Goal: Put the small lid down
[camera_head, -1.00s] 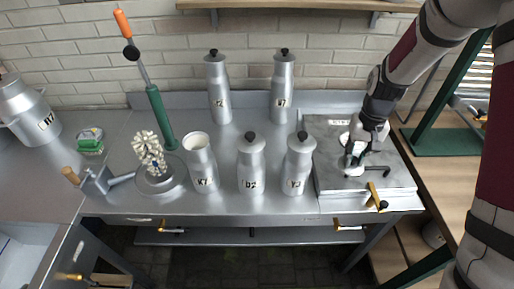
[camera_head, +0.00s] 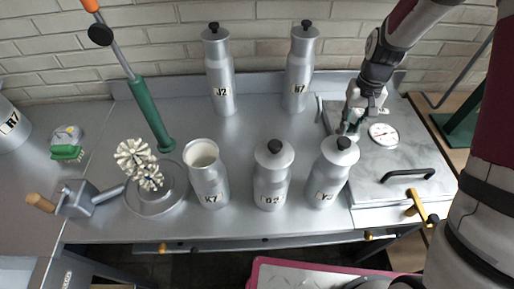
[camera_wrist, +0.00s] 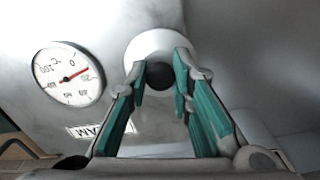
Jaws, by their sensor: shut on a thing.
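The small lid (camera_wrist: 133,52) is a pale round disc with a black knob (camera_wrist: 160,75). My gripper (camera_wrist: 161,82) is shut on the knob in the wrist view, teal fingers on both sides. In the head view my gripper (camera_head: 350,128) is at the left edge of the grey chest top, just behind the lidded can Y3 (camera_head: 328,178). The held lid is mostly hidden there. I cannot tell whether it touches the surface below. The can K7 (camera_head: 209,185) stands open at the front.
The chest top (camera_head: 405,155) carries a dial gauge (camera_head: 383,133) and a black handle (camera_head: 408,174). Lidded cans J2 (camera_head: 219,75), W7 (camera_head: 299,70) and D2 (camera_head: 271,178) stand upright. Bench between the can rows is clear.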

